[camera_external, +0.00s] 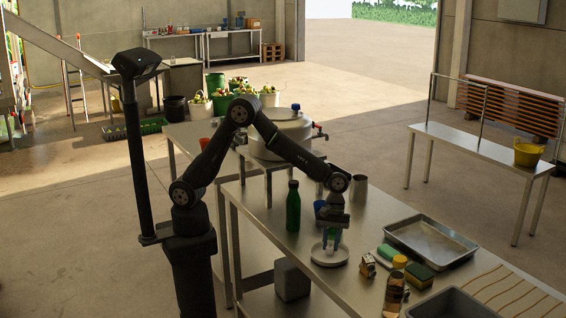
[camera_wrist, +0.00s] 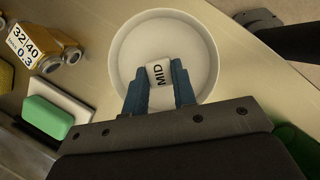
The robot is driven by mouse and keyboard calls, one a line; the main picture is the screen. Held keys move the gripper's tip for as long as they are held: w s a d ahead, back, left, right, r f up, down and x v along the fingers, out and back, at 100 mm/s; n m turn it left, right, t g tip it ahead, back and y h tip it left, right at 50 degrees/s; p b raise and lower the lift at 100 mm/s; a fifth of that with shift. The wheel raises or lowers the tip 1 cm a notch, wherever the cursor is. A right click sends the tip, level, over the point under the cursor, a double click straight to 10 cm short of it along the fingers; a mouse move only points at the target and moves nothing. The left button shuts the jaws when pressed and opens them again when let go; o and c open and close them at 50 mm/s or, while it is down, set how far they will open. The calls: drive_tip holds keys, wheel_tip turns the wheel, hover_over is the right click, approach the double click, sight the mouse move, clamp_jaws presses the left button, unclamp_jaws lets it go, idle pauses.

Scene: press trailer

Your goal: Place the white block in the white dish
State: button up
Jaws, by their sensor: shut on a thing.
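The white block (camera_wrist: 158,74), marked "MID", is between the blue fingers of my gripper (camera_wrist: 160,88) in the wrist view. My gripper is shut on it. The white dish (camera_wrist: 204,50) is a round shallow bowl behind and around the block in that view. In the external view, my gripper (camera_external: 331,243) points down over the white dish (camera_external: 318,257) on the steel table. The block is not clearly visible in the external view. I cannot tell whether the block touches the dish floor.
A brass device (camera_external: 368,265), sponges (camera_external: 419,275) and a metal tray (camera_external: 430,241) are to the right. A large steel pot (camera_external: 280,137) stands farther back.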

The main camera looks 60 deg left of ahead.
sight(330, 248)
drive_tip(key=o, duration=1)
drive_tip(key=shift+o, duration=0.2)
drive_tip(key=shift+r, duration=3.45)
drive_tip(key=shift+f, duration=1.55)
drive_tip(key=shift+f, duration=0.1)
